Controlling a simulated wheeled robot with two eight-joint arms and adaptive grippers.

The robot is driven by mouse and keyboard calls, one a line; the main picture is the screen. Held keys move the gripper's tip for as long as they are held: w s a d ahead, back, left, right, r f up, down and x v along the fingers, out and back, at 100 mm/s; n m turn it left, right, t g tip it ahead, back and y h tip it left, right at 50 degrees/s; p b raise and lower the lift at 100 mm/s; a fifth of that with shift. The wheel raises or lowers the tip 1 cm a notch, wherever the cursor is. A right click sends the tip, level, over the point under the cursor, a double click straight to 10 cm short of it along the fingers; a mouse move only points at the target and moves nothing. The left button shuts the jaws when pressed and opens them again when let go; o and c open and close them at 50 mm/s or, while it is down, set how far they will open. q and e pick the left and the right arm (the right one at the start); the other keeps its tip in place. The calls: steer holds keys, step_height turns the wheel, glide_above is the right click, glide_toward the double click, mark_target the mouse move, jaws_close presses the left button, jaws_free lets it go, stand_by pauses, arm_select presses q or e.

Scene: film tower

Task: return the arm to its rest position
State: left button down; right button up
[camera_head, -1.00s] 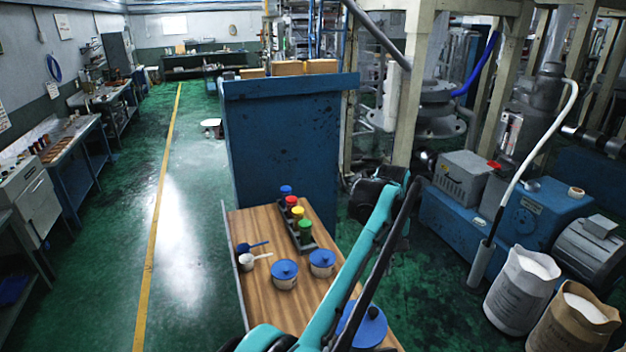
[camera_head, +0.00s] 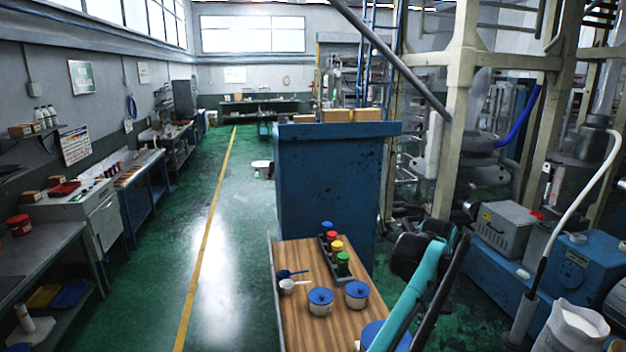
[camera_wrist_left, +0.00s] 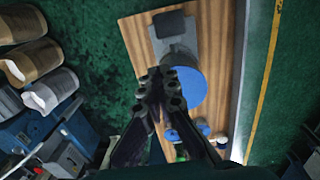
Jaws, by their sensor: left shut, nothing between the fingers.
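My left gripper (camera_wrist_left: 172,85) shows in the left wrist view, its dark fingers together with nothing between them. It is above the wooden table (camera_wrist_left: 136,38), in front of a large blue-lidded pot that it partly covers. In the head view one teal and black arm of mine (camera_head: 425,285) rises from the bottom edge, right of the table, to a dark joint. I cannot make out gripper jaws there. My right gripper is not seen in either view.
The table (camera_head: 290,325) holds blue-lidded pots (camera_head: 320,302), a rack of coloured-lid jars (camera_head: 343,262) and scoops (camera_head: 288,286). A blue cabinet (camera_head: 325,185) stands behind it. Blue machinery (camera_head: 580,275) and a sack (camera_head: 572,330) are at right. The green floor at left is open.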

arm_select(q)
steer(key=s+a+f+t+b, duration=0.1)
steer(key=a+f+b, duration=0.3)
steer(key=a, duration=0.5)
steer(key=s+a+f+m+t+b, duration=0.1)
steer(key=a+f+b, duration=0.1)
steer(key=a+b, duration=0.5)
steer(key=s+a+f+t+b, duration=0.1)
steer(key=a+f+b, duration=0.2)
steer(key=a, duration=0.8)
steer(key=s+a+f+t+b, duration=0.2)
steer(key=s+a+f+b, duration=0.3)
steer(key=s+a+f, duration=0.3)
steer(key=s+a+f+m+t+b, duration=0.1)
steer(key=s+a+f+b, duration=0.5)
steer(key=f, duration=0.9)
steer(key=s+a+t, duration=0.1)
steer(key=s+a, duration=0.2)
steer(key=shift+s+a+f+y, duration=0.2)
steer(key=shift+a+f+y, duration=0.15)
steer(key=shift+y, duration=0.05)
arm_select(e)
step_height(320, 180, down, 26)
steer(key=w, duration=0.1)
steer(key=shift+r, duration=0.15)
